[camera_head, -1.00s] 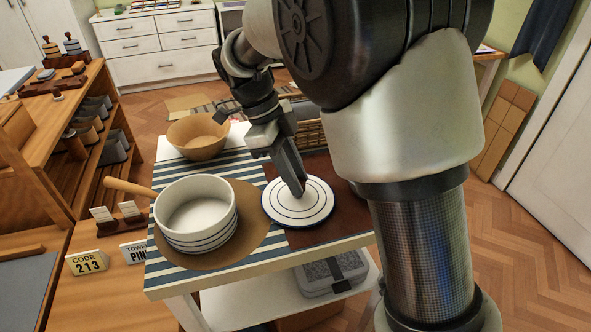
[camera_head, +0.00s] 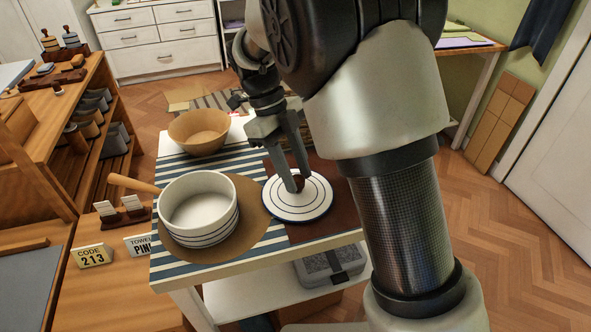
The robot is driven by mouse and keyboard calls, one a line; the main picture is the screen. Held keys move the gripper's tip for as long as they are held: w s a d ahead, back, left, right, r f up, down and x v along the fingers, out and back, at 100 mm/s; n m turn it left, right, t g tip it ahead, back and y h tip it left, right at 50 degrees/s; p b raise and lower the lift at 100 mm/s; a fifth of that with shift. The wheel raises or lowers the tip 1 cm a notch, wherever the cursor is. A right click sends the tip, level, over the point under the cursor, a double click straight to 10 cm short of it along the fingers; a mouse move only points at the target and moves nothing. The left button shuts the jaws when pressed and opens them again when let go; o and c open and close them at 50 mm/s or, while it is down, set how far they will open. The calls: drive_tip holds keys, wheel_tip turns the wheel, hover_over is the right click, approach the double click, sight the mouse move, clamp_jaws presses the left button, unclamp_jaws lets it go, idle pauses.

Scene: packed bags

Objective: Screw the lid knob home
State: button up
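The white lid (camera_head: 316,207) with dark blue rings lies flat on the brown part of the small table's top. Its small dark brown knob (camera_head: 299,183) is at the middle, partly hidden by my fingers. My gripper (camera_head: 298,182) points down at the lid, with one fingertip on each side of the knob. Whether the fingers press on the knob or stand slightly apart from it cannot be told. The knob's base and thread are hidden. The white pot (camera_head: 196,222) with blue bands and a wooden handle stands open on a round brown mat to the left.
Wooden shelves (camera_head: 60,150) with cups stand left. A code sign (camera_head: 92,256) and a towel sign (camera_head: 139,246) stand on the low surface beside the table (camera_head: 262,249).

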drive_tip(key=n+t, duration=0.1)
drive_tip(key=n, duration=0.4)
drive_tip(key=shift+s+a+t+h+b, duration=0.1)
drive_tip(key=shift+s+t+h+b, duration=0.05)
drive_tip(key=shift+t+h+b, duration=0.2)
drive_tip(key=n, duration=0.1)
drive_tip(key=n+t+b, duration=0.1)
drive_tip(key=n, duration=0.1)
drive_tip(key=shift+s+f+n+t, duration=0.1)
drive_tip(key=shift+f+n+t, duration=0.05)
drive_tip(key=shift+n+t, duration=0.15)
drive_tip(key=shift+n+t+b, duration=0.25)
drive_tip(key=shift+n+b, duration=0.15)
drive_tip(key=shift+n, duration=0.6)
drive_tip(key=shift+n+t+b, duration=0.3)
drive_tip(key=shift+n+b, duration=0.05)
drive_tip(key=shift+n, duration=0.25)
drive_tip(key=n, duration=0.2)
drive_tip(key=n+t+y+b, duration=0.1)
drive_tip(key=n, duration=0.2)
drive_tip(key=shift+s+d+t+y+b, duration=0.15)
drive_tip(key=shift+d+t+y+b, duration=0.05)
drive_tip(key=shift+t+y+b, duration=0.1)
drive_tip(key=n+y, duration=0.1)
drive_tip(key=n, duration=0.3)
drive_tip(key=shift+t, duration=0.3)
